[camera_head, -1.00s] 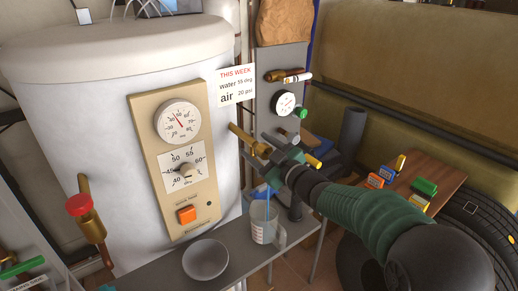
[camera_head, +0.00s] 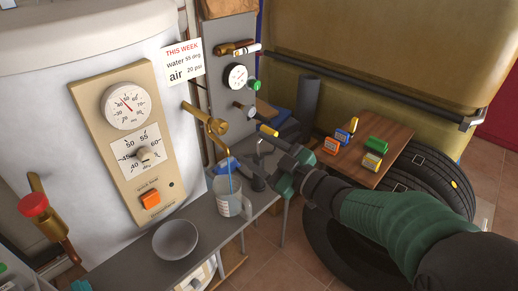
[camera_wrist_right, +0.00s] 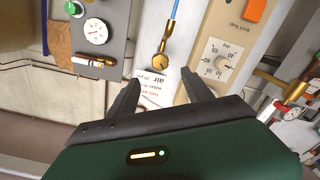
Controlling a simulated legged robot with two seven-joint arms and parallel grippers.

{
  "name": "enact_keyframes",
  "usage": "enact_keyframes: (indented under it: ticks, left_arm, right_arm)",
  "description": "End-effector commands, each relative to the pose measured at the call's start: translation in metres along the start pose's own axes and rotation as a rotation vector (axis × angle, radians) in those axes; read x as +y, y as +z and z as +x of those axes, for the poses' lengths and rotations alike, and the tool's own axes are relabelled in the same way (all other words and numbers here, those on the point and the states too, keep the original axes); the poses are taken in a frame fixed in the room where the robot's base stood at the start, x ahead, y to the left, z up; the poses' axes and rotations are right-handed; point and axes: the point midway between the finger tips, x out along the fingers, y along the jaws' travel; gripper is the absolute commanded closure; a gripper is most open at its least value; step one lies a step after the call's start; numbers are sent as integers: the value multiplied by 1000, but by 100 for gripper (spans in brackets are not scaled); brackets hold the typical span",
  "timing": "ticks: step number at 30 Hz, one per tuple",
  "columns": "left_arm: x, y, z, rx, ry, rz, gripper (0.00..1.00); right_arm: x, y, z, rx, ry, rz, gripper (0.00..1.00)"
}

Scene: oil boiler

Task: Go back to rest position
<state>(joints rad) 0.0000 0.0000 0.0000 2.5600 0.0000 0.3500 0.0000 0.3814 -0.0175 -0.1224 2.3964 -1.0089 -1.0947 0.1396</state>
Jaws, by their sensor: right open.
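My right gripper (camera_head: 264,164) is in the head view, on a green and black arm from the lower right. It is open and empty, in front of the boiler panel and right of the brass valve (camera_head: 207,122). Its two dark fingers also show spread apart in the right wrist view (camera_wrist_right: 160,94), with nothing between them. The brass valve with a blue tube (camera_wrist_right: 164,56) shows beyond the fingers there. My left gripper is not in view.
A measuring cup (camera_head: 229,197) and a grey bowl (camera_head: 175,240) stand on a grey bench (camera_head: 203,244) below the white boiler (camera_head: 55,130). A wooden board (camera_head: 372,151) holds several coloured blocks at the right, next to tyres (camera_head: 438,178).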

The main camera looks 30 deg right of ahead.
Motion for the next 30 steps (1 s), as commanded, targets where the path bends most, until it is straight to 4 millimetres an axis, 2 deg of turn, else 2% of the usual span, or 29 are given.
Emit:
enact_keyframes:
  ticks: [14,16,17,19,22,24,25,27,30]
  left_arm:
    - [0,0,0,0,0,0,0]
    - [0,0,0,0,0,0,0]
    - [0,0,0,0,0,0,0]
    - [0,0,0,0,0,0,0]
    - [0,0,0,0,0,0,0]
    - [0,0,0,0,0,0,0]
    - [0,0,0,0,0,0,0]
    - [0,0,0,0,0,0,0]
    - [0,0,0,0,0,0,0]
  right_arm:
    - [0,0,-3,-1,0,1,41]
    - [-1,7,-1,-28,11,12,41]
    - [-1,13,1,-56,23,24,41]
    - [-4,39,6,-168,65,71,41]
    - [-27,99,-1,-439,124,193,41]
    - [-58,139,-20,-649,134,291,41]
    - [-71,152,-29,-730,131,329,41]
    - [-104,175,-53,-892,114,406,41]
    - [-148,192,-86,-1084,71,496,41]
